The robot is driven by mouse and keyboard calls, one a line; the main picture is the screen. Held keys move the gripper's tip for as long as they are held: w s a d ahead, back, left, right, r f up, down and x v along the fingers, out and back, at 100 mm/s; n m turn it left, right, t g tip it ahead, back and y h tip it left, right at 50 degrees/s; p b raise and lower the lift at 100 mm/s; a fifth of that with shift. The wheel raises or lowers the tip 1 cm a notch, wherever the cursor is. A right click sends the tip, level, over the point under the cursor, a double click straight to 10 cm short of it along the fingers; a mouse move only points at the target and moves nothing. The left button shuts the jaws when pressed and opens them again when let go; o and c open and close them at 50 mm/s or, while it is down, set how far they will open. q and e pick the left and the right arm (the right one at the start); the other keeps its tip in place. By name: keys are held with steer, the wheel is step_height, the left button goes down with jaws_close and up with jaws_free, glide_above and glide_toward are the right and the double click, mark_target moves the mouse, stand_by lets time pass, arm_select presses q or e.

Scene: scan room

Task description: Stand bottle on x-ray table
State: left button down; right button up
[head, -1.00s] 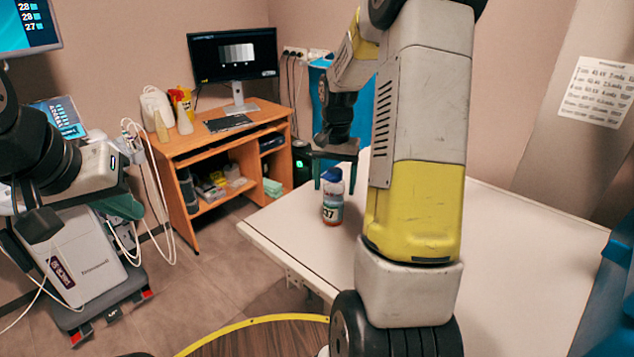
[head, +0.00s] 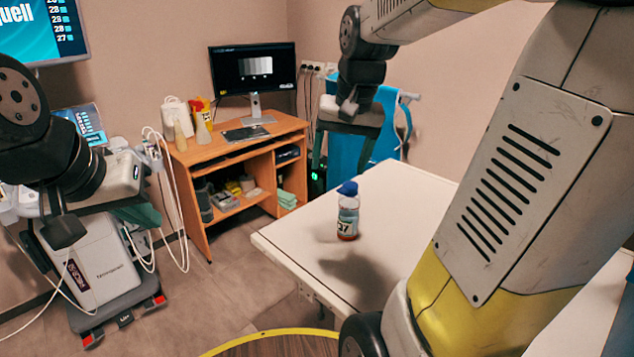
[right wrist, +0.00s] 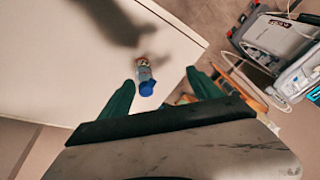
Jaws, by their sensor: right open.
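The bottle (head: 348,218), clear with a blue cap, a label and reddish contents, stands upright on the white x-ray table (head: 420,200), near its left edge. My right gripper (head: 343,165) is open and empty, above and behind the bottle, apart from it. In the right wrist view, the bottle (right wrist: 143,72) shows beyond and between the two spread green fingers (right wrist: 162,78).
A wooden desk (head: 235,150) with a monitor (head: 252,70) and several containers stands behind, left of the table. A wheeled grey machine (head: 95,275) with hanging cables is at the left. A blue cloth-like item (head: 370,130) is behind the table. The table around the bottle is clear.

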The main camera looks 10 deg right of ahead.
steer(key=s+a+n+t+y, duration=0.1)
steer(key=s+a+n+t, duration=0.2)
steer(key=s, duration=0.8)
steer(key=shift+s+a+r+n, duration=0.2)
steer(key=shift+s+a+n, duration=0.1)
steer(key=shift+a, duration=0.85)
